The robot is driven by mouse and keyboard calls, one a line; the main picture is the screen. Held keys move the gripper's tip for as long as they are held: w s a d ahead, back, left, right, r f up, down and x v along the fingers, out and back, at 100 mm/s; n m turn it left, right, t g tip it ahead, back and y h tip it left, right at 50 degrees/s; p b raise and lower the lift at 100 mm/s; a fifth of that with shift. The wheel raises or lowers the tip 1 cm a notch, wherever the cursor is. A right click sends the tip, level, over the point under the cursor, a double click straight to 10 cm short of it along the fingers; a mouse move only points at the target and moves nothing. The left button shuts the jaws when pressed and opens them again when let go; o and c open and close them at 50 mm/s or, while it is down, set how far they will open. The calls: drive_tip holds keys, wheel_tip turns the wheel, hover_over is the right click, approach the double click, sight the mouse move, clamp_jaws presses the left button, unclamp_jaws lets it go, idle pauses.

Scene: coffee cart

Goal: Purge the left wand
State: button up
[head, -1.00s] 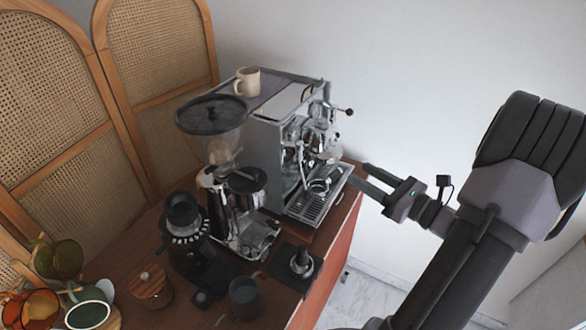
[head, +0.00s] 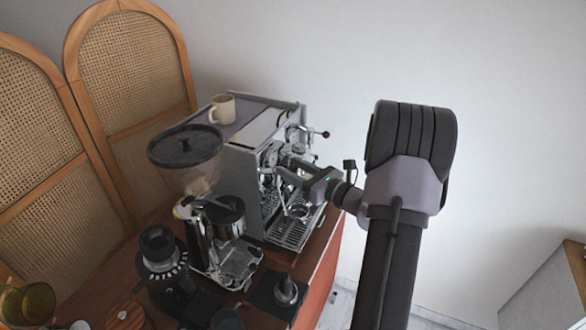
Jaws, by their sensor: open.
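The chrome espresso machine (head: 240,180) stands on the wooden cart, its front turned to the right. My gripper (head: 285,171) is open, with its fingers reaching in from the right at the upper front of the machine. It overlaps the machine's front, and I cannot tell whether it touches any part. The left wand and its knob are not clear; the fingers and the metal parts around them run together. A lever with a dark red ball (head: 326,134) sticks out at the far side of the front.
A grinder with a dark hopper (head: 185,148) stands beside the machine, on the near side. A beige mug (head: 222,109) is on top of the machine. The drip tray (head: 295,231) is below the gripper. A tamper (head: 286,290) stands nearer.

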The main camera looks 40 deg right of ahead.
clamp_jaws()
drive_tip(key=f+t+b, duration=0.1)
drive_tip(key=b, duration=0.3)
drive_tip(key=shift+s+f, duration=0.15)
drive_tip(key=shift+f, duration=0.05)
drive_tip(key=t+b, duration=0.1)
drive_tip(key=b, duration=0.3)
drive_tip(key=shift+s+f+m+b, duration=0.1)
drive_tip(key=shift+f+m+b, duration=0.2)
drive_tip(key=shift+f, duration=0.1)
drive_tip(key=t+b, duration=0.1)
drive_tip(key=b, duration=0.2)
drive_tip(key=m+t+b, duration=0.1)
drive_tip(key=b, duration=0.2)
drive_tip(key=t+b, duration=0.2)
drive_tip(key=b, duration=0.1)
drive_tip(key=shift+s+d+f+m, duration=0.1)
drive_tip(key=shift+s+f+m, duration=0.05)
drive_tip(key=shift+f+m, duration=0.2)
drive_tip(key=shift+r+h+b, duration=0.1)
drive_tip(key=shift+h+b, duration=0.2)
drive_tip(key=shift+b, duration=0.05)
unclamp_jaws()
